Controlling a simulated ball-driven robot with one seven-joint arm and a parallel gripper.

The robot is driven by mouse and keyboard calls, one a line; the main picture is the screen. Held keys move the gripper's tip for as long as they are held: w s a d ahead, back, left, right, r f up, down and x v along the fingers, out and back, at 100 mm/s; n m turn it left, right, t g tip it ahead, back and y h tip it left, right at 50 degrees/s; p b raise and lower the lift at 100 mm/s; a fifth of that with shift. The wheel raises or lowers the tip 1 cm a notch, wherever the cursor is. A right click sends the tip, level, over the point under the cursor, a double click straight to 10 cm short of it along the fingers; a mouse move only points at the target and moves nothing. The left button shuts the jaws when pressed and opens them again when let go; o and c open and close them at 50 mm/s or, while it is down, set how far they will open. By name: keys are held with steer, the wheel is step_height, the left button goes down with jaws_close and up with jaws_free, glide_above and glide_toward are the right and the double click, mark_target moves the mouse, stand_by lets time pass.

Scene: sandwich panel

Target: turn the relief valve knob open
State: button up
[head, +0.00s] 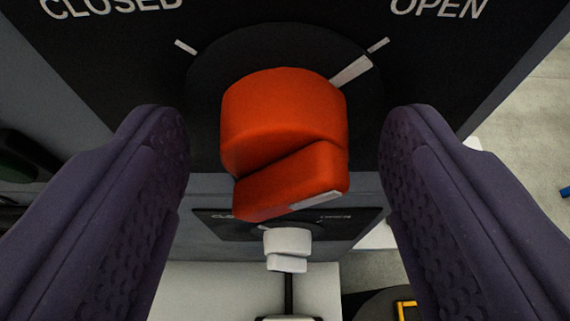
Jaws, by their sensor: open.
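The orange-red knob (284,130) sits on a black round dial plate (215,75) in the middle of the head view. The white pointer mark (352,72) on the dial lies toward the upper right, close to the tick (378,45) under the word OPEN (438,8). The word CLOSED (110,8) and its tick (186,47) are at the upper left. My gripper (285,140) is open, with one dark purple finger on each side of the knob. Gaps show between both fingers and the knob.
Below is a smaller white knob (287,243) on a black plate with similar labels, partly hidden behind the red knob. A dark green-black object (22,158) is at the left edge. Pale floor (525,165) shows at the right.

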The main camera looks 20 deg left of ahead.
steer(key=p+v, duration=0.1)
steer(key=v, duration=0.7)
steer(key=shift+w, duration=0.1)
steer(key=w+d+r+m+t+h, duration=0.1)
steer(key=w+d+r+h, duration=0.15)
steer(key=r, duration=1.05)
steer(key=w+d+r+m+t+h, duration=0.1)
steer(key=w+r+h, duration=0.15)
steer(key=r, duration=0.95)
steer(key=s+a+r, duration=0.2)
steer(key=s+r, duration=0.3)
steer(key=r, duration=0.3)
steer(key=s+a+r+m, duration=0.1)
steer(key=s+a+r, duration=0.1)
steer(key=s+r, duration=0.5)
steer(key=s+a+r, duration=0.2)
steer(key=s+r, duration=0.1)
steer(key=r, duration=0.7)
step_height(320, 180, down, 10)
steer(key=b, duration=1)
steer(key=shift+s+t+y, duration=0.3)
steer(key=shift+s+y, duration=0.05)
steer(key=shift+y, duration=0.05)
